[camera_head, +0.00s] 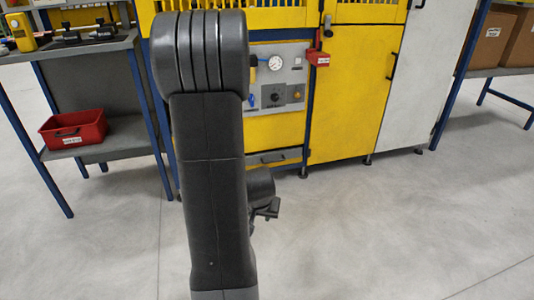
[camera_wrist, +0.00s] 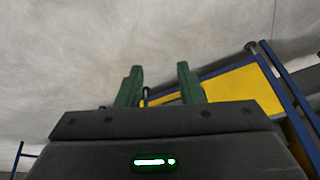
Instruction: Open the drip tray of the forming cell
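The forming cell (camera_head: 350,110) is a large yellow cabinet with blue posts in the head view. Its drip tray (camera_head: 283,157) is a low grey drawer front with a dark handle, below the yellow panel, and looks flush with the cell. My arm hides what lies to its left. My gripper (camera_head: 268,208) is low, in front of and below the tray, apart from it. In the wrist view, the green fingers of my gripper (camera_wrist: 159,85) stand apart with nothing between them. A yellow panel (camera_wrist: 235,85) with blue posts shows beyond them; the tray handle is not clear there.
A grey shelf rack (camera_head: 110,45) with a red bin (camera_head: 74,131) stands at the left. A white cabinet (camera_head: 425,75) and a rack with cardboard boxes (camera_head: 492,38) stand at the right. The concrete floor (camera_head: 370,230) in front is clear.

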